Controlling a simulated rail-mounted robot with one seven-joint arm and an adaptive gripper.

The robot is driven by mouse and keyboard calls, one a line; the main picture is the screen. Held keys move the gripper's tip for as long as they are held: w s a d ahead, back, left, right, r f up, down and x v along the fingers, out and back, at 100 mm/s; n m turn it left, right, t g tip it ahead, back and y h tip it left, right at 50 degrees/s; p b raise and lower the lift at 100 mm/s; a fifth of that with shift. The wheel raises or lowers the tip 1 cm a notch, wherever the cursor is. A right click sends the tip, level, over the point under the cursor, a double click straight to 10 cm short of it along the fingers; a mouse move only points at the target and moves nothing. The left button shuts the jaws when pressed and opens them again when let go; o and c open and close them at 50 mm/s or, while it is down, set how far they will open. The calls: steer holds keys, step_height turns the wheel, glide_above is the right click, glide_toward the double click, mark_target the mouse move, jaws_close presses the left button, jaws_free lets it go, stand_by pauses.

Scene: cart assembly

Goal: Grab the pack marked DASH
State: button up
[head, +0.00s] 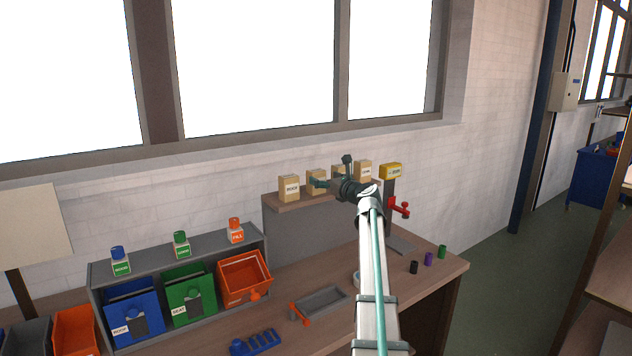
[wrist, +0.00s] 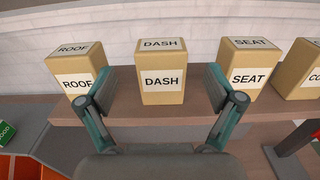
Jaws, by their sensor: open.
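The pack marked DASH (wrist: 162,80) is a tan box with white labels on its front and top. It stands upright on a brown shelf (wrist: 125,111), between the ROOF pack (wrist: 78,75) and the SEAT pack (wrist: 247,70). In the head view the DASH pack (head: 314,178) is partly covered by my gripper (head: 333,172). My gripper is open, and in the wrist view its two fingers (wrist: 160,82) appear on either side of the DASH pack with visible gaps. The pack does not look held.
Below are blue (head: 133,311), green (head: 190,292) and orange (head: 243,275) bins and a grey tray (head: 325,300) on the workbench. The wall is behind the shelf.

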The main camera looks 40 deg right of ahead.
mark_target(320, 174)
steer(key=w, duration=0.1)
steer(key=w+p, duration=0.1)
steer(key=w, duration=0.1)
steer(key=w+p, duration=0.1)
steer(key=w, duration=0.1)
steer(key=shift+w+d+r, duration=0.1)
steer(key=shift+d+r, duration=0.1)
steer(key=shift+d, duration=0.1)
steer(key=shift+w+f, duration=0.1)
steer(key=shift+w, duration=0.2)
steer(key=c, duration=1.3)
steer(key=shift+c, duration=0.3)
